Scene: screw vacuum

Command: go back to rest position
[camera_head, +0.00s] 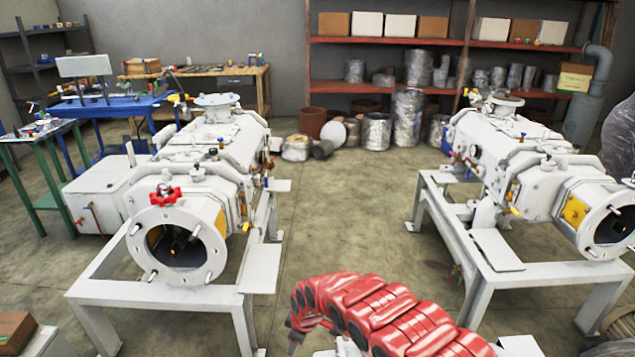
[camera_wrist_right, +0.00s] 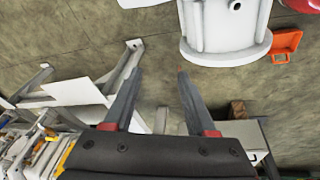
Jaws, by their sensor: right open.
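My right gripper (camera_wrist_right: 160,74) shows in the right wrist view with its two dark fingers spread apart. Nothing is between the fingers; the concrete floor shows behind them. In the head view my red right arm comes in from the lower right and bends down at the bottom middle. My left gripper is in neither view. A white screw vacuum pump (camera_head: 205,190) with a round open port and a red handwheel (camera_head: 165,194) stands on a white frame at the left. A second white pump (camera_head: 535,175) stands on a frame at the right.
The floor (camera_head: 330,215) between the two pump frames is clear. Shelves (camera_head: 390,86) with boxes and wrapped parts stand at the back. Workbenches (camera_head: 110,105) stand at the back left. In the right wrist view an orange tray (camera_wrist_right: 287,44) lies at the upper right.

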